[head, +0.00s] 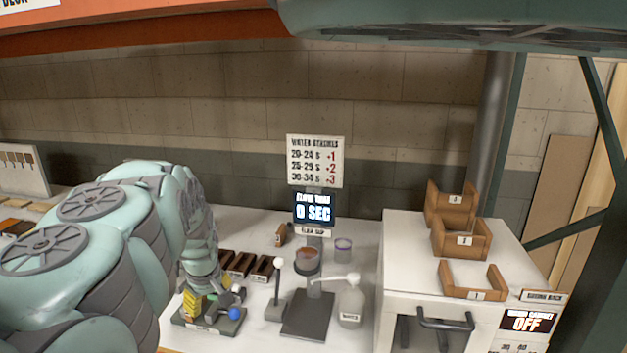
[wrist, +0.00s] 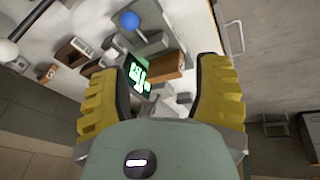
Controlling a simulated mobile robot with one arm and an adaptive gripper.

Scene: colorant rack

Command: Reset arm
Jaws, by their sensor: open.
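My arm reaches in from the left of the head view, bent downward over the white counter (head: 250,228). My gripper (head: 190,302) has yellow fingers and is low over the counter, partly hidden by my arm. In the wrist view my gripper (wrist: 160,72) is open, its fingers wide apart, with nothing held between them. Beyond the fingers are a small screen with green marks (wrist: 138,75) and a brown block (wrist: 166,67). A blue ball knob (wrist: 130,20) is farther up; a blue knob (head: 234,313) also shows right of my gripper in the head view.
A lever with a white knob (head: 278,262), a dark stand holding a cup (head: 307,262) and a white bottle (head: 351,306) stand right of my gripper. Dark brown blocks (head: 240,265) are behind it. A white cabinet (head: 400,250) with wooden bins (head: 461,238) stands at right.

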